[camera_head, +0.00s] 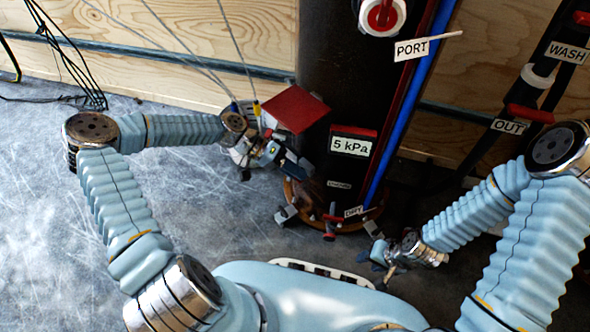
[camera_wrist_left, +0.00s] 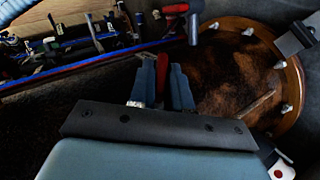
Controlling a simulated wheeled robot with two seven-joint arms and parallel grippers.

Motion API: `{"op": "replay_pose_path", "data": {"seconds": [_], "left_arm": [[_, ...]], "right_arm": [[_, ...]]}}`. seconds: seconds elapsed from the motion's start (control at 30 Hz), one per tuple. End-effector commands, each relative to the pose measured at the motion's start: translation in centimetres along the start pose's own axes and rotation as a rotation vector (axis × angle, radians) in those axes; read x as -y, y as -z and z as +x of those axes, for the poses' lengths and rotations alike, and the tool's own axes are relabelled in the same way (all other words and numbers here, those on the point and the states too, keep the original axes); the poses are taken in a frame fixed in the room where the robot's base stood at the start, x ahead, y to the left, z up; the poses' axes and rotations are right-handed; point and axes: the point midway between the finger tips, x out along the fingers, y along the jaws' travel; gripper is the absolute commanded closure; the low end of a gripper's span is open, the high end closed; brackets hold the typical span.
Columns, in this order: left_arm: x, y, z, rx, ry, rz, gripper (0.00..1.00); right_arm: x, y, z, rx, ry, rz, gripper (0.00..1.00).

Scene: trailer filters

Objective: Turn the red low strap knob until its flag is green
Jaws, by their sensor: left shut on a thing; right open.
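A red square plate (camera_head: 296,109), which looks like the flag, stands out at the left side of the dark upright tank (camera_head: 338,75); no green shows on it. My left gripper (camera_head: 297,166) is just below it, against the tank's lower left side. In the left wrist view my left gripper (camera_wrist_left: 167,88) has a narrow red piece (camera_wrist_left: 162,72) between its fingers, apparently the low strap knob. The head view does not show the knob clearly. My right gripper (camera_head: 383,257) is open and low, right of the tank's base.
A "5 kPa" label box (camera_head: 351,146) is on the tank front. Small clamps (camera_head: 287,214) ring the base. Red and blue pipes (camera_head: 403,105) run beside the tank. Hoses tagged WASH and OUT (camera_head: 508,126) are at right. The floor (camera_head: 60,220) at left is clear.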

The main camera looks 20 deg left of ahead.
Motion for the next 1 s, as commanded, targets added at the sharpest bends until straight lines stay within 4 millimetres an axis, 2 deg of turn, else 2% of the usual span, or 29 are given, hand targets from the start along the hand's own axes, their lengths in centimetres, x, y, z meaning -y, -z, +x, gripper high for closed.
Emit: {"op": "replay_pose_path", "data": {"seconds": [0.4, 0.87, 0.9, 1.0], "left_arm": [[0.34, 0.02, -0.04, -0.003, -0.164, -0.070, 1.00], [0.31, 0.03, -0.07, -0.003, -0.180, -0.077, 1.00], [0.32, 0.03, -0.08, -0.003, -0.180, -0.077, 0.81], [0.29, 0.02, -0.06, -0.002, -0.180, -0.077, 0.66]], "right_arm": [[-0.20, 0.03, 0.52, -0.002, 0.000, 0.000, 0.57], [-0.21, 0.03, 0.55, -0.002, 0.000, 0.000, 0.57], [-0.21, 0.03, 0.55, -0.002, 0.000, 0.000, 0.57], [-0.21, 0.03, 0.55, -0.002, 0.000, 0.000, 0.57]]}}
